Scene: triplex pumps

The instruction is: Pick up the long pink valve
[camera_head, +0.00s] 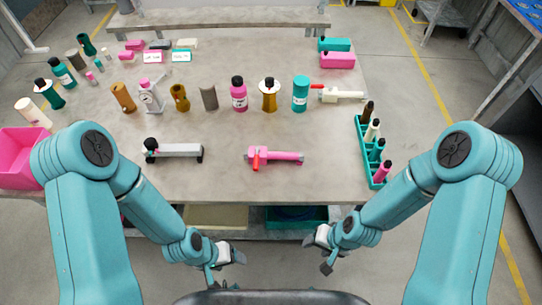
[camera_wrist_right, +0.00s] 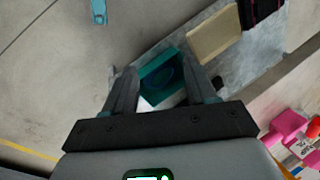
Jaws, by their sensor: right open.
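The long pink valve (camera_head: 280,156), with a red handle, lies on the grey table near its front edge, in the middle of the head view. A pink part with some orange, which looks like this valve, shows at the right edge of the right wrist view (camera_wrist_right: 288,130). My right gripper (camera_head: 318,253) is open and empty, in front of the table edge and below and right of the valve. Its two fingers also show apart in the right wrist view (camera_wrist_right: 160,70). My left gripper (camera_head: 224,264) is in front of the table too; its jaw gap is not clear.
A grey valve (camera_head: 178,150) lies left of the pink one. A teal rack (camera_head: 367,155) with several bottles stands at the table's right. Bottles and cylinders stand behind. A pink bin (camera_head: 15,150) is at the far left. A teal tray (camera_head: 297,222) sits below the tabletop.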

